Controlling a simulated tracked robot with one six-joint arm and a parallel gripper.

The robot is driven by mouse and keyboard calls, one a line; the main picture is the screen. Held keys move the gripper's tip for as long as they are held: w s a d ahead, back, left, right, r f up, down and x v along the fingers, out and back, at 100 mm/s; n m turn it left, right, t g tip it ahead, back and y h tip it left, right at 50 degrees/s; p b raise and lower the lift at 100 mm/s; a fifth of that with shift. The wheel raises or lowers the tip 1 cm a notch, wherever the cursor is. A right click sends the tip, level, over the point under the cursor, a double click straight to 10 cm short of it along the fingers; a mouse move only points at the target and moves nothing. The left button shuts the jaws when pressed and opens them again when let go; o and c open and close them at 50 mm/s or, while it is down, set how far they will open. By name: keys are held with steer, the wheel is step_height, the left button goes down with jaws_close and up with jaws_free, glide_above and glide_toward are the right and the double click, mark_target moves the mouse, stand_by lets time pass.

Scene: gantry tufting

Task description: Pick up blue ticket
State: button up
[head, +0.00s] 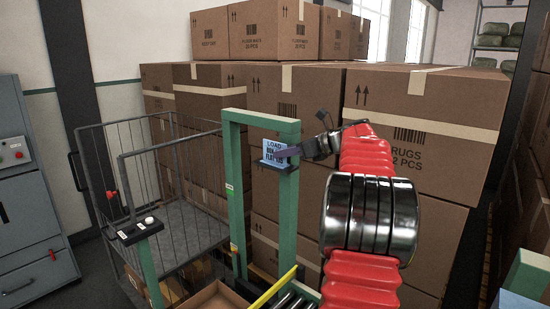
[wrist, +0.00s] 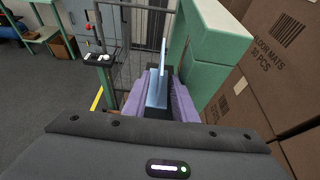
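The blue ticket (head: 275,154), with printed text starting "LOAD", stands upright in a small dark holder (head: 268,164) on the green frame. It also shows nearly edge-on in the wrist view (wrist: 157,90). My gripper (head: 287,155) reaches the ticket from the right. In the wrist view its two purple fingers (wrist: 160,92) are apart, one on each side of the ticket's lower part. I see a gap between them, and no clear grip on the ticket. The fingers partly hide the holder.
A green frame (head: 234,190) stands around the ticket holder. Stacked cardboard boxes (head: 430,100) fill the back and right. A wire cage cart (head: 190,215) and a control post with buttons (head: 140,230) stand left. A yellow bar (head: 274,290) is below.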

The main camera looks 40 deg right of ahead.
mark_target(274, 163)
steer(key=shift+w+f, duration=0.1)
steer(key=shift+w, duration=0.05)
steer(key=shift+x, duration=2.45)
steer(key=shift+c, duration=0.6)
jaws_close()
